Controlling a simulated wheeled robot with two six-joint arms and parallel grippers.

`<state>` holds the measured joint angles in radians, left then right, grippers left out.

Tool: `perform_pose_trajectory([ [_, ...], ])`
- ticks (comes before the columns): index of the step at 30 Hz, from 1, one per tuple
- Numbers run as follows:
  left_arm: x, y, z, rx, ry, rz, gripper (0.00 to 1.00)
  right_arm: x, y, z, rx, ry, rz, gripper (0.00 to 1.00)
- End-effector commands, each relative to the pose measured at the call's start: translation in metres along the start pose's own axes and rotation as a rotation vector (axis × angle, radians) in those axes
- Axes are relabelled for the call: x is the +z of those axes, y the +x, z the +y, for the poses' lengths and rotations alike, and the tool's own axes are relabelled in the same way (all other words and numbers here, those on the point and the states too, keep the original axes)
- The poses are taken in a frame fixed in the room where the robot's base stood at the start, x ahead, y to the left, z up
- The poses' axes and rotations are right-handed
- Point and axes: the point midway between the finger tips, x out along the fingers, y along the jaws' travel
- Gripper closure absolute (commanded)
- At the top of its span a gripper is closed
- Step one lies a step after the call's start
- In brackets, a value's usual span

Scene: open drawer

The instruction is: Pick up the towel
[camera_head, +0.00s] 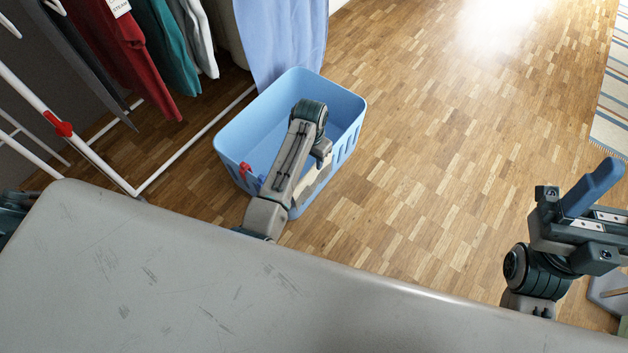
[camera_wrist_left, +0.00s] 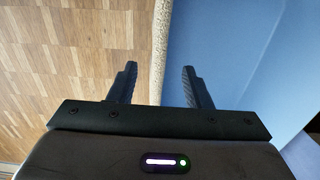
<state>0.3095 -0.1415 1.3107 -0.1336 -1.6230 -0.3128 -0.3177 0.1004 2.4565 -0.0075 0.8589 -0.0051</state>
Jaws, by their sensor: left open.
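A beige strip that looks like the towel (camera_head: 318,178) lies along the near right rim of the blue basket (camera_head: 348,100), partly hidden by my left arm. The left wrist view shows the towel (camera_wrist_left: 160,45) edge-on as a narrow band beside the blue basket wall (camera_wrist_left: 225,50). My left gripper (camera_wrist_left: 158,70) is open, with one finger on each side of the band's line and nothing held. In the head view my left gripper (camera_head: 323,152) points down at this rim, its fingertips hidden. My right gripper (camera_head: 590,190) is at the right edge, away from the basket.
A rack (camera_head: 60,128) with hanging clothes stands at the left. A light blue cloth (camera_head: 282,40) hangs behind the basket. Small red and blue items (camera_head: 245,168) show at the basket's left side. Wooden floor (camera_head: 450,150) is clear to the right, with a striped rug (camera_head: 608,110) beyond.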

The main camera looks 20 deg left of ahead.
Motion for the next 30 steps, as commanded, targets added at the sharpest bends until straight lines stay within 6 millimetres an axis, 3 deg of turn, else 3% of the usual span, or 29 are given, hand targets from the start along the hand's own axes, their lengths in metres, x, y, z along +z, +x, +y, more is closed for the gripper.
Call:
perform_pose_trajectory([
  [4, 0.001, 0.029, 0.0, 0.0, 0.0, -0.002, 0.55, 0.001, -0.006, 0.0, 0.007, -0.002, 0.02, 0.42],
  [11, 0.001, 0.049, 0.0, 0.0, -0.001, -0.001, 0.55, 0.001, -0.007, 0.0, 0.014, -0.004, 0.039, 0.42],
  [20, 0.001, 0.091, 0.001, -0.001, -0.001, -0.001, 0.55, 0.001, -0.018, 0.0, 0.033, -0.008, 0.084, 0.42],
  [28, 0.001, 0.094, 0.001, 0.0, -0.001, 0.0, 0.55, -0.001, -0.011, 0.001, 0.036, -0.009, 0.1, 0.42],
  [30, 0.001, 0.094, 0.001, 0.0, -0.001, 0.0, 0.67, -0.001, -0.011, 0.001, 0.036, -0.009, 0.1, 0.42],
])
